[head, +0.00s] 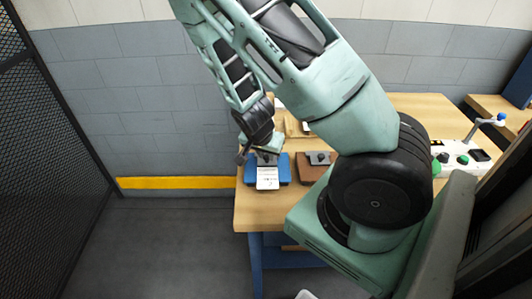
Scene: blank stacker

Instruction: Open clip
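A blue block or board (282,172) lies near the left end of the wooden table, with a white card (267,178) on its front part. A small dark clip-like part (268,159) sits at the upper end of the card. A brown block (307,174) with a similar dark part (320,158) on top lies to its right. My gripper (258,153) points down just above and behind the blue block, close to the dark part. Its fingers are small and overlap the dark part, so I cannot tell whether they touch it or how far apart they are.
The wooden table (262,212) has bare room at its front left. A light panel with knobs (461,161) and a handle stands at the right. A mesh fence (50,170) is at the left, a grey wall (150,90) behind. My arm hides the table's middle.

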